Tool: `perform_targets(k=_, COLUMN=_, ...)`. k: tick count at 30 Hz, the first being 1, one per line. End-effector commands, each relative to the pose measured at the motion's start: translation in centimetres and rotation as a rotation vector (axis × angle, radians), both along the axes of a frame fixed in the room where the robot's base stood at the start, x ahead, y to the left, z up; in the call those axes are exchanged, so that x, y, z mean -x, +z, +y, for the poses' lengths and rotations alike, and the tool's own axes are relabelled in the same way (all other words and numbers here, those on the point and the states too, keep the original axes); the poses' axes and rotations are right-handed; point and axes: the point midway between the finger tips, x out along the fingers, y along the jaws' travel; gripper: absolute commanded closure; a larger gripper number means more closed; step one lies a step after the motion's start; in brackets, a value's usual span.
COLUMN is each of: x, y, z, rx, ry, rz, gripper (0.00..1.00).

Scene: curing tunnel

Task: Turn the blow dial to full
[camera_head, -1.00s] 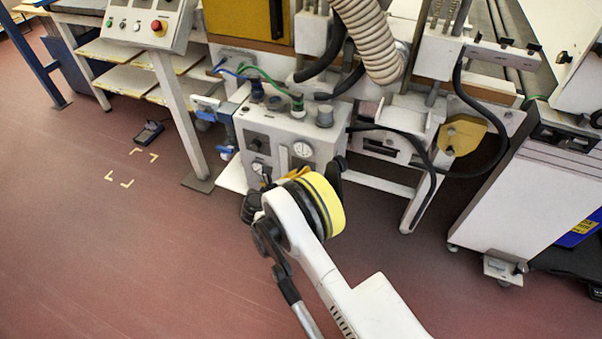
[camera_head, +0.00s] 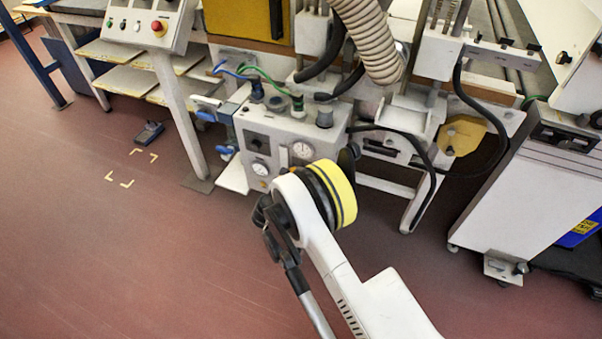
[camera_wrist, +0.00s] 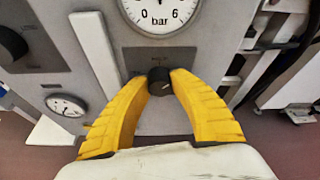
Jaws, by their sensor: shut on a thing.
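In the wrist view the blow dial (camera_wrist: 159,88) is a small black round knob on a grey plate, under a large bar gauge (camera_wrist: 160,12). A pale mark on its face points to the upper right. The label above it is too blurred to read surely. The two yellow fingers of my gripper (camera_wrist: 159,77) close on the dial from left and right, with the tips touching its sides. In the head view the grey control box (camera_head: 283,133) stands in front of my arm. My wrist hides the dial and fingers there.
A black knob (camera_wrist: 11,44) and a smaller gauge (camera_wrist: 66,105) lie left of the dial in the wrist view. Hoses and cables run above the box. A white cabinet (camera_head: 525,190) stands at the right. The red floor (camera_head: 120,250) at left is largely clear.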

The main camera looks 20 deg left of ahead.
Motion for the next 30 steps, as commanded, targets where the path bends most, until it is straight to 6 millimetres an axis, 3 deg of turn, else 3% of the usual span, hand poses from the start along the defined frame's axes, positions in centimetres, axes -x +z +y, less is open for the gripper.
perform_targets(k=15, x=-0.05, y=-0.16, z=-0.21, rx=-0.437, ry=-0.003, rz=-0.033, gripper=1.00)
perform_targets(k=30, x=-0.03, y=-0.15, z=-0.15, rx=-0.609, ry=-0.003, rz=-0.047, gripper=1.00)
